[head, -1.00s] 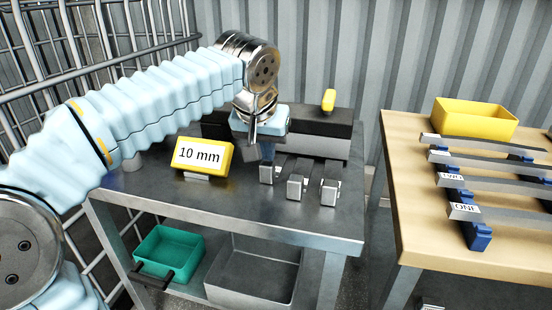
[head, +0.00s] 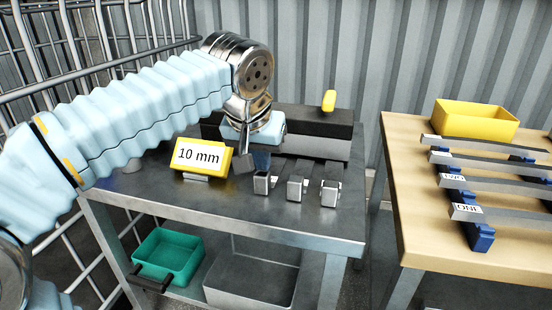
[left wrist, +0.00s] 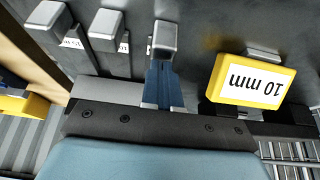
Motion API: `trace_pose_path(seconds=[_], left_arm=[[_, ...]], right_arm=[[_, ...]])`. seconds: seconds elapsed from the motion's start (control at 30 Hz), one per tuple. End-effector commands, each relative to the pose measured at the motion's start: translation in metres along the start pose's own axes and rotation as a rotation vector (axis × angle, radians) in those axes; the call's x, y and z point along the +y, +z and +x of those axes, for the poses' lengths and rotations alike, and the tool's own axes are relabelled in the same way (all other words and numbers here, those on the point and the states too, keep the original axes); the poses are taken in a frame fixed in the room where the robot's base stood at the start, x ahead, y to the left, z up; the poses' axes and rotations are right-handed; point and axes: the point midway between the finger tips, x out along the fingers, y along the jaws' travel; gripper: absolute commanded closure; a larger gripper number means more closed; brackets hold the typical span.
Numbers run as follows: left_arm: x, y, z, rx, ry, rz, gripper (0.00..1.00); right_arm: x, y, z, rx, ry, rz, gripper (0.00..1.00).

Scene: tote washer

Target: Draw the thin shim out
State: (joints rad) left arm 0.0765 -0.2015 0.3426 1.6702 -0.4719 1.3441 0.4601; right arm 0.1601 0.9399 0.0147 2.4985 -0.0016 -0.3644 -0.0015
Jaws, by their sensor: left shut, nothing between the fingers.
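Three grey metal bars with upturned block ends lie side by side on the steel bench: a left one (head: 265,184), a middle one (head: 297,188) and a right one (head: 330,193). I cannot tell their thicknesses. My left gripper (head: 258,163) points down behind the left bar's end, shut and empty. In the left wrist view its blue fingers (left wrist: 161,75) line up with the nearest bar end (left wrist: 163,38) and hide part of that bar. The other two bar ends (left wrist: 107,25) (left wrist: 48,20) are clear of the fingers. My right gripper is out of view.
A yellow "10 mm" sign (head: 203,155) stands just left of the gripper. A dark block (head: 315,125) with a yellow handle (head: 329,100) is behind the bars. A wooden table (head: 415,190) at right holds labelled bars and a yellow bin (head: 475,118). A green bin (head: 170,257) sits below.

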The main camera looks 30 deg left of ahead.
Motion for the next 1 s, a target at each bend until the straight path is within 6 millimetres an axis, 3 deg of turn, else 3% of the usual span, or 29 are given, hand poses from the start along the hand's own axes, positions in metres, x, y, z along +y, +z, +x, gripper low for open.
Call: trace_pose_path(seconds=[0.6,1.0], left_arm=[[0.000,-0.026,-0.053,0.002,0.000,-0.001,1.00],[0.000,-0.026,-0.053,0.003,0.000,-0.001,1.00]], right_arm=[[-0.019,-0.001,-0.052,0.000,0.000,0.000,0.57],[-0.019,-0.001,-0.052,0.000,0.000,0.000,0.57]])
